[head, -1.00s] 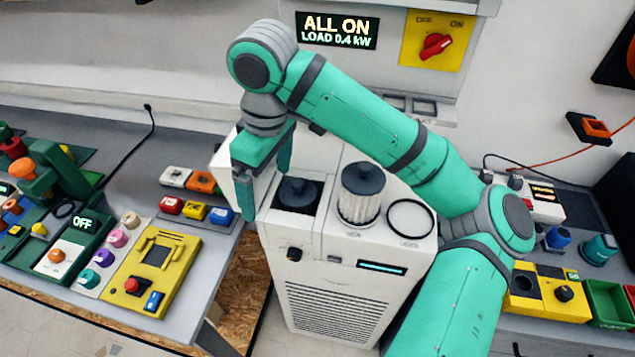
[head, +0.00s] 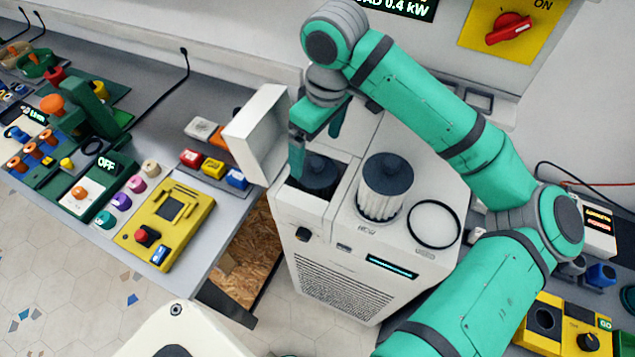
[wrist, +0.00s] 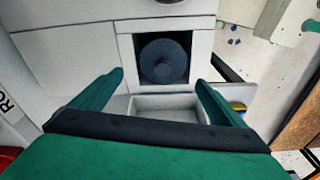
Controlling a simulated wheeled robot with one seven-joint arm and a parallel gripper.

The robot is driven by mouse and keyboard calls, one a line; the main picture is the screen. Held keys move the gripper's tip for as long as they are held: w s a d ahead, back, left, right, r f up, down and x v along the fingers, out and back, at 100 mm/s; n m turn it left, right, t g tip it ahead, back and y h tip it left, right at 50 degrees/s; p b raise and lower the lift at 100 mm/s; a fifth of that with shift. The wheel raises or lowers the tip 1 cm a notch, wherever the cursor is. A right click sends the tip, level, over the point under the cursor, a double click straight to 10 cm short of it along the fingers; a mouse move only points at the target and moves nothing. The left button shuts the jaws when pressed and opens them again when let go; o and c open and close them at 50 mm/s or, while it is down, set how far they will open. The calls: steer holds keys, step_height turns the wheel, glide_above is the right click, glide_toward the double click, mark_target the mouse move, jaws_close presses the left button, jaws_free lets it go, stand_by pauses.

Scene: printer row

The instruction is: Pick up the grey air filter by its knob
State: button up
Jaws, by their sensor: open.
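The grey air filter (head: 320,172) sits in the open square bay of the white machine; its dark round top and knob show, its body is hidden in the bay. In the wrist view the filter (wrist: 164,60) is a dark disc with a central knob (wrist: 163,68), ahead of the fingers. My gripper (head: 316,154) is open and empty, above the bay. In the wrist view my gripper (wrist: 160,79) has its fingers apart on either side of the bay. I see no contact with the knob.
The bay's white lid (head: 258,135) stands open at the left. A white pleated filter (head: 378,200) with a dark cap stands right of the bay, beside a black ring (head: 434,223). A yellow panel (head: 168,225) and several coloured blocks lie on the left bench.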

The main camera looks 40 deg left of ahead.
mark_target(317, 161)
steer(key=f, duration=0.4)
steer(key=shift+s+d+f, duration=0.1)
steer(key=shift+s+d, duration=0.15)
steer(key=shift+s, duration=0.05)
steer(key=shift+a+f, duration=0.1)
steer(key=shift+f, duration=0.45)
steer(key=shift+w, duration=0.1)
steer(key=c, duration=1.7)
steer(key=shift+o, duration=0.2)
steer(key=shift+r, duration=0.1)
